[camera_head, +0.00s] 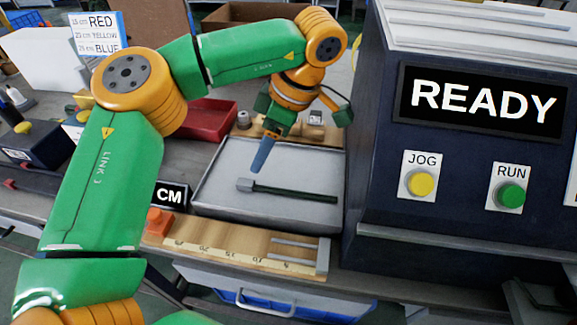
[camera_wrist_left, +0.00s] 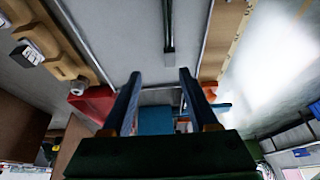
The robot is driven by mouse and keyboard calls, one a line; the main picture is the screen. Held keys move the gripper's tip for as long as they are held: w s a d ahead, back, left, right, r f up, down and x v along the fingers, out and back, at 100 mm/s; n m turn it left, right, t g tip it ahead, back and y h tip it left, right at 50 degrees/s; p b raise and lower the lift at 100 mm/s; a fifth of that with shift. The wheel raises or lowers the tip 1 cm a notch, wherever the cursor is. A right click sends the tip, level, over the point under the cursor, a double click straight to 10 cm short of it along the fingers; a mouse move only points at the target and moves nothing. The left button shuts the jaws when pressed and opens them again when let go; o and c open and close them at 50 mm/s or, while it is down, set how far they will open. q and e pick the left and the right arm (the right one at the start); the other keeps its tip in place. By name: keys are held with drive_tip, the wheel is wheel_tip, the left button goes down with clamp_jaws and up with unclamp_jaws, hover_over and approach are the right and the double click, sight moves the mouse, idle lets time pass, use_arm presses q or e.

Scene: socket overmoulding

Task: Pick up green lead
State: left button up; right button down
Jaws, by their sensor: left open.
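The green lead (camera_head: 295,190) is a dark green straight cable with a grey plug at its left end. It lies in the grey metal tray (camera_head: 222,172). In the left wrist view the lead (camera_wrist_left: 168,22) runs down from the top edge, with its grey plug nearest my fingers. My left gripper (camera_head: 262,155) points down above the tray, a little behind the plug end. In the left wrist view its two blue fingers (camera_wrist_left: 160,74) are apart with nothing between them, and the plug lies beyond the tips. My right gripper is not in view.
A dark machine (camera_head: 375,200) with a READY screen and JOG and RUN buttons stands close right of the tray. A wooden ruler board (camera_head: 225,243) with an orange block (camera_head: 158,220) lies in front. A red bin (camera_head: 208,120) and a wooden holder (camera_head: 330,133) are behind.

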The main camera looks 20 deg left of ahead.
sight(251, 183)
use_arm(q)
drive_tip(key=f, duration=0.2)
drive_tip(key=s+a+f, duration=0.1)
drive_tip(key=f, duration=0.1)
drive_tip(key=s+f, duration=0.1)
drive_tip(key=f, duration=0.1)
drive_tip(key=shift+s+a, duration=0.15)
drive_tip(key=shift+a, duration=0.15)
drive_tip(key=shift+f, duration=0.25)
drive_tip(key=shift+r, duration=0.1)
clamp_jaws()
